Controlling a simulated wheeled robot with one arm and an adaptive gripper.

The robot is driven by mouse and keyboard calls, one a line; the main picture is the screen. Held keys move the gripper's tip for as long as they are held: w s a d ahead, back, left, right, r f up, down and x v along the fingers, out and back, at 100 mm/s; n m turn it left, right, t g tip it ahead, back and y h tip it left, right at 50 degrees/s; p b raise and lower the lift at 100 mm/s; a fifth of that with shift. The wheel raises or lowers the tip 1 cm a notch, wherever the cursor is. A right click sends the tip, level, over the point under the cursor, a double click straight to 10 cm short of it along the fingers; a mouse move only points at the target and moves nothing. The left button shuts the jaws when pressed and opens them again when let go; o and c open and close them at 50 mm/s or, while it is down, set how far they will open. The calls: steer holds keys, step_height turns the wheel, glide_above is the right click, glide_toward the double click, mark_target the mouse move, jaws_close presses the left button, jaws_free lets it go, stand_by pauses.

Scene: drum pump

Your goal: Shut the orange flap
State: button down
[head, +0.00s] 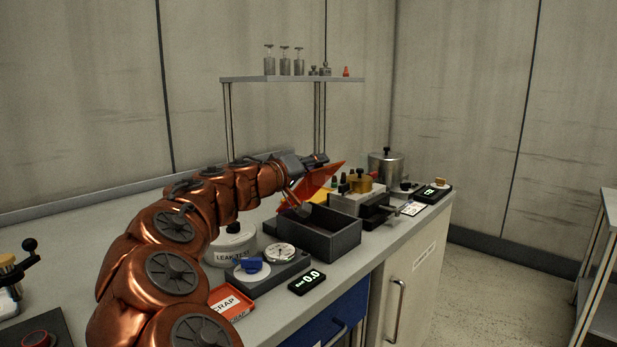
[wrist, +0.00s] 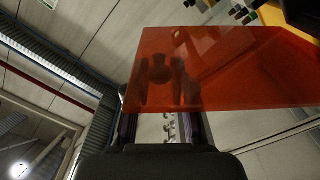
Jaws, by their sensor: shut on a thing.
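The orange flap (head: 318,182) is a translucent sheet. In the head view it stands raised and tilted above the back of the dark grey open box (head: 335,240). Its hinge is hard to make out. In the wrist view the flap (wrist: 225,70) fills much of the upper right, with dark finger shapes showing through it. My gripper (head: 318,160) is at the flap's upper edge and is shut on it; the exact contact is partly hidden. It also shows in the wrist view (wrist: 165,125).
Left of the box are a dial gauge (head: 281,254), a blue knob (head: 252,265) and a white LEAK TEST canister (head: 232,244). A vise-like fixture (head: 358,202) and metal pot (head: 386,166) stand right and behind. A red SCRAP tray (head: 232,303) is in front.

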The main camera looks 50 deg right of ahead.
steer(key=s+f+m+b, duration=0.5)
steer(key=f+m+b, duration=0.1)
steer(key=b, duration=0.8)
steer(key=shift+s+a+f, duration=0.3)
steer(key=shift+s+f, duration=0.1)
steer(key=shift+f, duration=0.2)
steer(key=shift+m, duration=0.3)
steer(key=c, duration=1)
jaws_free()
steer(key=w+a, duration=0.1)
steer(key=a, duration=1.1)
